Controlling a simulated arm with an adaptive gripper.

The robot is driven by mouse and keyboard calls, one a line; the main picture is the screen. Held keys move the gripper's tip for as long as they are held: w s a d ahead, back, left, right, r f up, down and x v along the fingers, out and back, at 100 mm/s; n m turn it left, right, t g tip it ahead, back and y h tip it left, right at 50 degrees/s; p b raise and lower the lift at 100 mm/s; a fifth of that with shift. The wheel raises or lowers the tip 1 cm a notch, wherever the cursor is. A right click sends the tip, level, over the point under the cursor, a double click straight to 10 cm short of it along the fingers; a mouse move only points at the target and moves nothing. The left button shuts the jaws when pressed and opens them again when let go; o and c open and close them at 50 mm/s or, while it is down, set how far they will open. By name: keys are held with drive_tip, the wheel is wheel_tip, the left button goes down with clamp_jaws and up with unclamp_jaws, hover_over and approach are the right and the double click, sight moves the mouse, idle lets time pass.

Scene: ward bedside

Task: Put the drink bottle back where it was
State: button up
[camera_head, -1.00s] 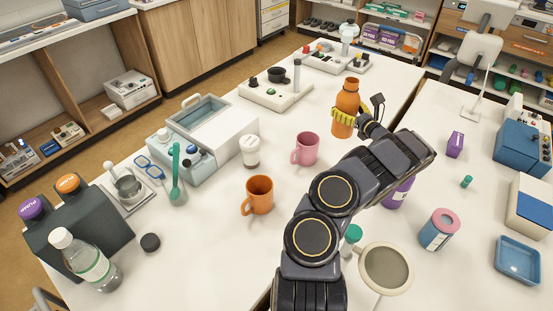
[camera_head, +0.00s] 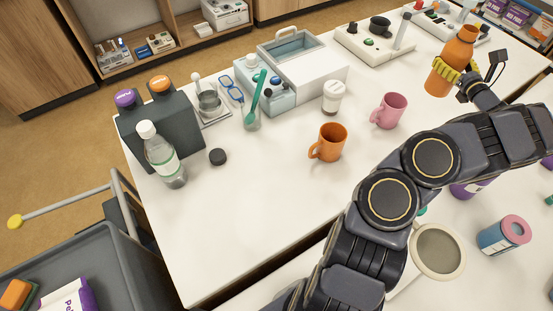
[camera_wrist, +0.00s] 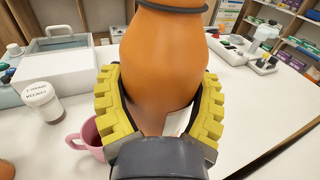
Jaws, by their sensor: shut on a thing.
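The orange drink bottle (camera_head: 457,55) is at the upper right of the head view, beyond the pink mug (camera_head: 388,110). My gripper (camera_head: 447,76) is shut on it, with yellow ridged fingers around its body. In the wrist view the bottle (camera_wrist: 162,55) fills the middle, between the two yellow fingers. Its neck is cut off at the top of that view. Its base is hidden, so I cannot tell whether it touches the table.
An orange mug (camera_head: 328,143), a white-lidded jar (camera_head: 333,97) and a clear bottle (camera_head: 164,158) stand on the white table (camera_head: 235,215). A control panel (camera_head: 375,45) is left of the orange bottle. A grey cart (camera_head: 95,255) is at lower left. The table's front middle is clear.

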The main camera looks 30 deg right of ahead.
drive_tip(key=w+a+f+n+y, duration=0.1)
drive_tip(key=w+a+n+y, duration=0.55)
drive_tip(key=a, duration=0.75)
drive_tip(key=w+a+n+y, duration=0.3)
drive_tip(key=w+a+y, duration=0.5)
drive_tip(key=a, duration=0.5)
drive_tip(key=s+a+n+g+y, duration=0.3)
drive_tip(key=s+a+g, duration=0.1)
drive_tip(key=a, duration=0.6)
drive_tip(key=s+a+n+g+y, duration=0.3)
drive_tip(key=a+n+g, duration=0.1)
drive_tip(key=a, duration=0.6)
drive_tip(key=s+a+n+g+y, duration=0.3)
drive_tip(key=s+a+g+y, duration=0.1)
drive_tip(key=a, duration=0.6)
drive_tip(key=shift+w+a+f, duration=0.1)
drive_tip(key=shift+w+f, duration=0.05)
drive_tip(key=shift+f, duration=6.05)
drive_tip(key=shift+f, duration=0.1)
drive_tip(key=o, duration=1.2)
drive_tip(key=shift+c, duration=0.2)
